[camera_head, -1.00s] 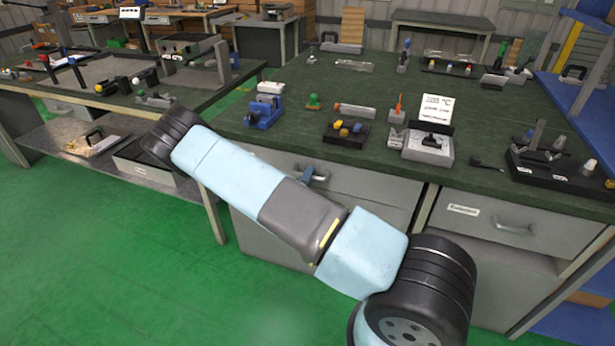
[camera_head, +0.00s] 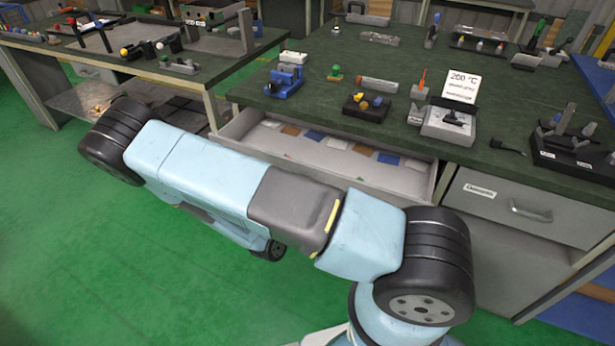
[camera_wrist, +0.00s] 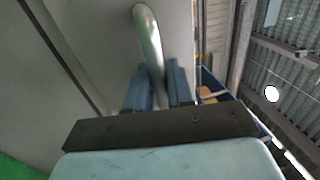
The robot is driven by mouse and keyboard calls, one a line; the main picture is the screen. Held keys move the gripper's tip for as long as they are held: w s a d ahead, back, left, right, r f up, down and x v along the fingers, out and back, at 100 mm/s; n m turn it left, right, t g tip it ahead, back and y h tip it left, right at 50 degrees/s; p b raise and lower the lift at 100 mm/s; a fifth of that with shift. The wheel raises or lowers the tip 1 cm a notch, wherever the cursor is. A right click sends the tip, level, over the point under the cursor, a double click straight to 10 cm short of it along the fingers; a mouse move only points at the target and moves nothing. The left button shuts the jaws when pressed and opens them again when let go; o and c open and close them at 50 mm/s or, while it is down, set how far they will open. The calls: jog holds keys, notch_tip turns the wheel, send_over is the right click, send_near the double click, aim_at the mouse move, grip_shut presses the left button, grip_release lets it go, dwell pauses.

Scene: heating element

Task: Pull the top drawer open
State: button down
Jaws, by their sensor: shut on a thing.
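The top drawer (camera_head: 240,123) under the left part of the green-topped workbench stands open in the head view. Several flat coloured and pale pieces lie inside it. My arm crosses in front of the drawer and hides its front face and handle there. In the wrist view my gripper (camera_wrist: 158,82) has its two blue fingers on either side of the metal bar handle (camera_wrist: 149,35), shut on it. The drawer front (camera_wrist: 100,30) shows as a grey panel beside the handle. My gripper is hidden behind my arm in the head view.
A closed drawer (camera_head: 525,205) with its own handle sits to the right. The bench top (camera_head: 310,75) carries a blue vise (camera_head: 284,82), a hot plate (camera_head: 448,124) with a 200 °C sign, and small tools. Green floor (camera_head: 60,240) is free at the left.

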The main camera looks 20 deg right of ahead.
jog(key=shift+v, duration=0.85)
jog(key=shift+d+f, duration=0.1)
jog(key=c, duration=1.2)
grip_release()
jog(key=v, duration=1.3)
jog(key=shift+s+a+f, duration=0.1)
jog(key=shift+s+a, duration=0.15)
jog(key=shift+s, duration=0.05)
